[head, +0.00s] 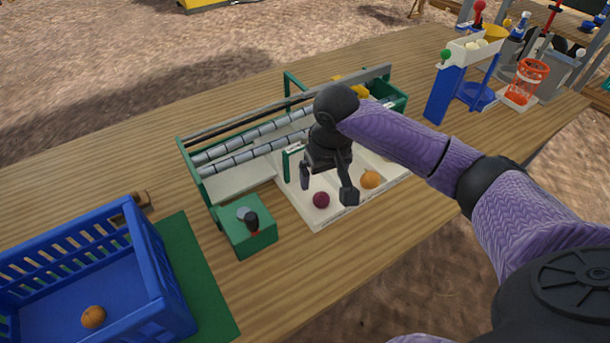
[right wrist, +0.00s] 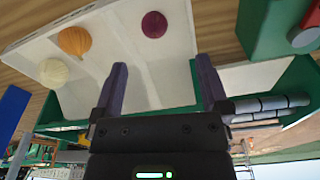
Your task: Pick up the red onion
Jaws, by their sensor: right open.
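The red onion (head: 321,200) is a small dark purple ball lying in a white tray (head: 318,222) at the front of the green conveyor machine. It also shows in the right wrist view (right wrist: 154,25), near the top, beyond the fingertips. My right gripper (head: 327,189) is open and empty, above the tray, with the onion beyond its fingers. In the right wrist view its two fingers (right wrist: 158,68) stand apart with nothing between them. My left gripper is not in view.
An orange-brown onion (head: 370,179) lies in the tray right of the red one; a pale onion (right wrist: 53,73) lies beyond it. A green box with a lever (head: 248,238) stands left of the tray. A blue crate (head: 160,283) holding an orange-brown onion (head: 93,317) is at lower left.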

